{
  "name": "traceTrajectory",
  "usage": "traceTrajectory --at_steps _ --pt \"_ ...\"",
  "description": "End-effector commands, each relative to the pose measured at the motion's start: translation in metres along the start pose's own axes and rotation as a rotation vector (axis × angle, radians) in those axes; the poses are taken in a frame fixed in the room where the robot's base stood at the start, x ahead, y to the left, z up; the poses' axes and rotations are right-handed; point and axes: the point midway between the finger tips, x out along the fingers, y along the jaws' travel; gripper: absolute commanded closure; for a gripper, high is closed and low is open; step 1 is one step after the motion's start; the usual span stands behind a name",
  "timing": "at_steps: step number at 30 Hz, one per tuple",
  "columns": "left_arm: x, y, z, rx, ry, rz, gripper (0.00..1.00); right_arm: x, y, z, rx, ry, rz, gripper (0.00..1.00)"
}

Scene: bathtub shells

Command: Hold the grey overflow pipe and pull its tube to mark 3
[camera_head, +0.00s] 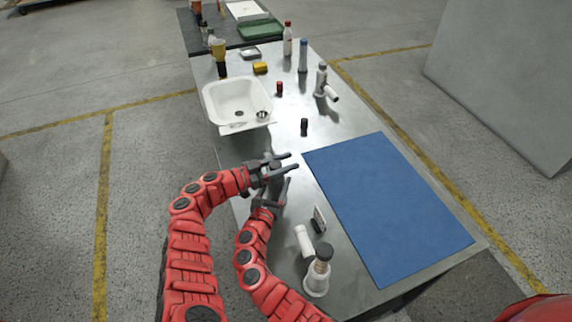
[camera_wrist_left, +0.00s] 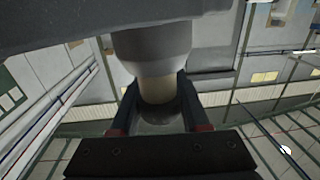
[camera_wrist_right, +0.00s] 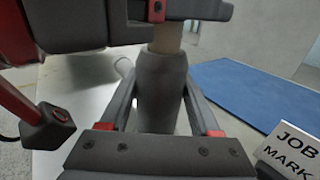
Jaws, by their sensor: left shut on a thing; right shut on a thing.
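The grey overflow pipe shows best in the right wrist view (camera_wrist_right: 158,92), upright between the fingers of my right gripper (camera_wrist_right: 160,108), which is shut on its body. A pale tube (camera_wrist_right: 167,38) comes out of its top, below my left gripper. In the left wrist view the pale tube (camera_wrist_left: 158,90) shows between the grey body and a dark end piece, and my left gripper (camera_wrist_left: 158,108) is shut around that end. In the head view the left gripper (camera_head: 292,162) is just above the right gripper (camera_head: 284,192); the pipe is mostly hidden there. No marks are readable on the tube.
A JOB MARK card (camera_wrist_right: 292,150) stands nearby; its number is out of view. The blue mat (camera_head: 385,205) is bare. A white basin (camera_head: 237,100) stands farther back. A white fitting (camera_head: 317,278) stands in front, another (camera_head: 322,82) behind. Bottles and small parts line the back.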

Motion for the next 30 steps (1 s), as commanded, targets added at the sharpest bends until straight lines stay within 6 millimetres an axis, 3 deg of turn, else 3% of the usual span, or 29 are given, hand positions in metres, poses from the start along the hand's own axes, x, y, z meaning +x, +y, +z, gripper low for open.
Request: traceTrajectory --at_steps 8,17,18,21,23,30 --pt "0.0 0.001 -0.047 0.007 0.002 0.002 1.0 0.0 -0.002 -0.003 -0.002 0.005 -0.003 1.0" --pt "0.0 0.0 -0.051 0.003 0.004 0.0 1.0 0.0 -0.002 -0.003 -0.001 0.005 -0.003 1.0" --pt "0.0 0.0 -0.051 0.003 0.004 0.0 0.53 0.0 -0.002 -0.003 -0.001 0.005 -0.004 1.0" --pt "0.0 0.0 -0.05 0.003 0.003 0.001 0.35 0.0 -0.002 -0.003 -0.001 0.004 -0.004 1.0" --pt "0.0 0.0 -0.05 0.003 0.003 0.001 0.24 0.0 -0.002 -0.003 -0.002 0.004 -0.003 1.0" --pt "0.0 0.001 -0.05 0.002 0.002 0.002 0.23 0.0 -0.002 -0.003 -0.002 0.004 -0.003 1.0"
